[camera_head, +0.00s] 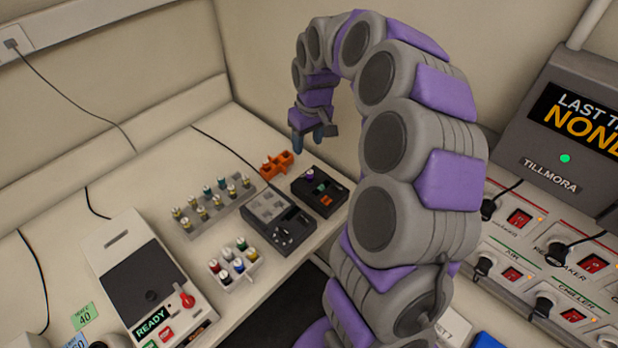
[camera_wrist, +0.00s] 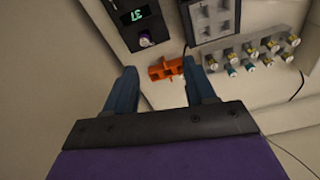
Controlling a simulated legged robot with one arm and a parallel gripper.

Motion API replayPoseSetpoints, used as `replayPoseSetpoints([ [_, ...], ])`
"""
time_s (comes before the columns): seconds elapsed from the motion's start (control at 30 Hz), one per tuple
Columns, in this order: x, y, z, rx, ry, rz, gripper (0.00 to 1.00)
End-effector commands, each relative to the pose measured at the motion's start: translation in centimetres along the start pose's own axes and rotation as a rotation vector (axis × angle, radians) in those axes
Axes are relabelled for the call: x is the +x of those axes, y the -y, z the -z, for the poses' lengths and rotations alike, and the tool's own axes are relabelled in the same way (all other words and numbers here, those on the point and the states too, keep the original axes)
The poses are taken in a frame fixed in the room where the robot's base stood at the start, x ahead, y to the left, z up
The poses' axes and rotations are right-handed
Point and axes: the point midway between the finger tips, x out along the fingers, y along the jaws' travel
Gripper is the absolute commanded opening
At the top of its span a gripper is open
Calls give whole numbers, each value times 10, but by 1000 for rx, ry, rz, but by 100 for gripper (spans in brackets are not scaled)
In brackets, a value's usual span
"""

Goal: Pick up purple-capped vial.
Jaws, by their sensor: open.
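The purple-capped vial (camera_head: 309,174) stands in the far left part of a dark block (camera_head: 327,208) at the back right of the bench. In the wrist view the purple cap (camera_wrist: 146,39) shows near the top, on the dark block's lower edge below a lit "37" display (camera_wrist: 133,16). My gripper (camera_head: 308,141) is open and empty, above the bench near the back wall. In the wrist view its two blue fingers (camera_wrist: 160,66) are apart, with the vial up and slightly left of the gap between them. The vial's body is mostly hidden.
An orange holder (camera_head: 276,165) sits beside the dark block. A grey rack (camera_head: 212,206) of several vials, a dark grey block (camera_head: 279,220) and a white rack (camera_head: 236,275) of coloured caps are further left. A machine marked READY (camera_head: 150,280) stands front left.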

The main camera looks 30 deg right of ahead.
Motion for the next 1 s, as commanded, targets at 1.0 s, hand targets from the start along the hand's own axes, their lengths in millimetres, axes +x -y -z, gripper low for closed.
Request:
replayPoseSetpoints([
  [1.0,135,-36,13,23,-9,-22,55],
])
